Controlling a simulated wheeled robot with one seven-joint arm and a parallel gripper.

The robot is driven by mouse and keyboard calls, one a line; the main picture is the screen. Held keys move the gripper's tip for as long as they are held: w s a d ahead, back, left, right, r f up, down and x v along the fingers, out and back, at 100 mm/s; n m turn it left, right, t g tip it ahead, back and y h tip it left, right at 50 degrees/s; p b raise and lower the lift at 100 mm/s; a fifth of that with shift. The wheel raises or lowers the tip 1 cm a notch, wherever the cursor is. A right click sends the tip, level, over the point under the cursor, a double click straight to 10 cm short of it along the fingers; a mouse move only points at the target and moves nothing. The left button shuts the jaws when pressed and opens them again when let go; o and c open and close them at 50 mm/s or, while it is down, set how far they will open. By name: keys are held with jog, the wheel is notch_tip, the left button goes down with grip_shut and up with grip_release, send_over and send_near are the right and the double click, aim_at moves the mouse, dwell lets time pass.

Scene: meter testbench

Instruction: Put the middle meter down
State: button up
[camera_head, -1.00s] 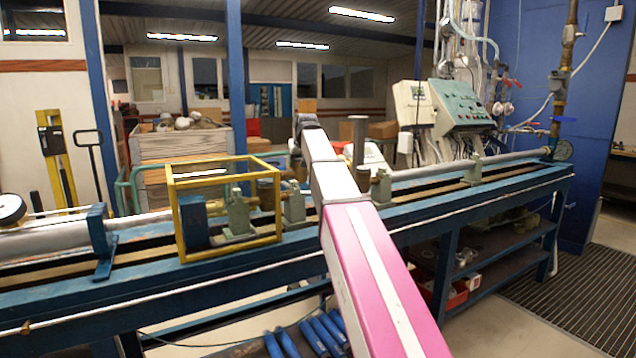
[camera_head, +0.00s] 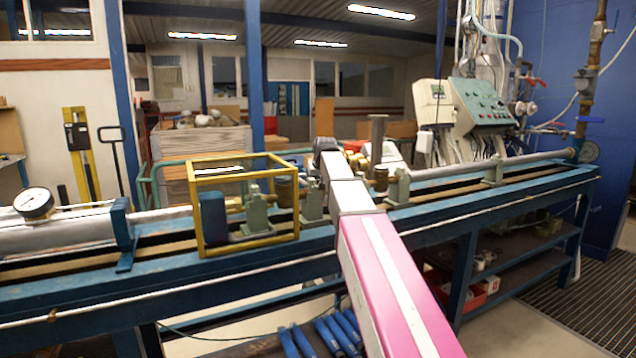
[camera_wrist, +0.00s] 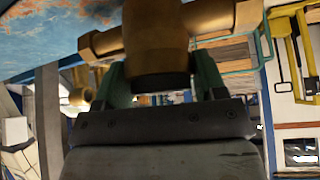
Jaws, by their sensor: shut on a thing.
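The meter (camera_wrist: 155,35) is a brass body with pipe stubs to both sides, seen close up in the wrist view. My gripper (camera_wrist: 158,82) has its two green fingers on either side of the meter's dark-ended round part and is shut on it. A worn blue surface (camera_wrist: 45,30) lies at the upper left of that view, close to the meter; I cannot tell if they touch. In the head view my arm ends over the blue bench (camera_head: 130,283), and my own links hide the gripper and most of what it holds.
A yellow frame (camera_head: 246,239) stands on the bench left of my arm. Green clamp supports (camera_head: 398,190) and a grey pipe (camera_head: 455,170) are to the right. A pressure gauge (camera_head: 34,203) is at the far left. Blue cylinders (camera_head: 325,338) lie below the bench.

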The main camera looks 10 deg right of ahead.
jog(key=shift+f, duration=0.1)
jog(key=o, duration=1.4)
jog(key=v, duration=1.2)
